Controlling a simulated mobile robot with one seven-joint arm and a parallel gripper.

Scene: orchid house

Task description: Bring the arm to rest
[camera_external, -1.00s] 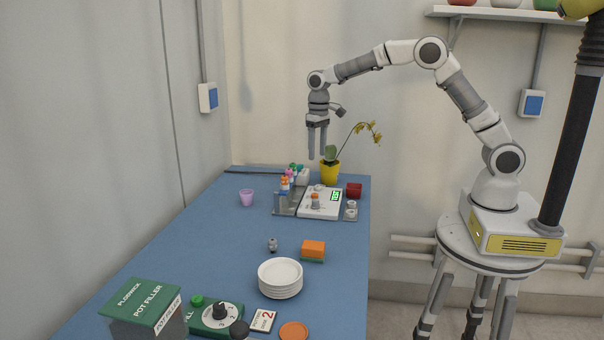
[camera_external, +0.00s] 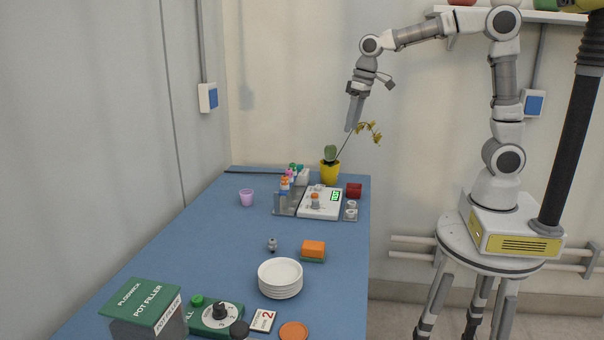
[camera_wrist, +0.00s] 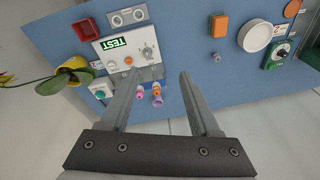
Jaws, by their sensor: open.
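My gripper (camera_external: 352,126) hangs in the air above the far right end of the blue table, tilted, with nothing touching it in the external view. In the wrist view my gripper (camera_wrist: 157,85) shows two fingers spread apart with nothing held between them.
A dark red box (camera_external: 354,190) sits beside the scale. A purple cup (camera_external: 247,197), orange sponge (camera_external: 314,249), stacked white plates (camera_external: 280,279) and green pot filler box (camera_external: 147,306) stand on the blue table (camera_external: 205,255). A shelf (camera_external: 540,16) runs behind the raised arm.

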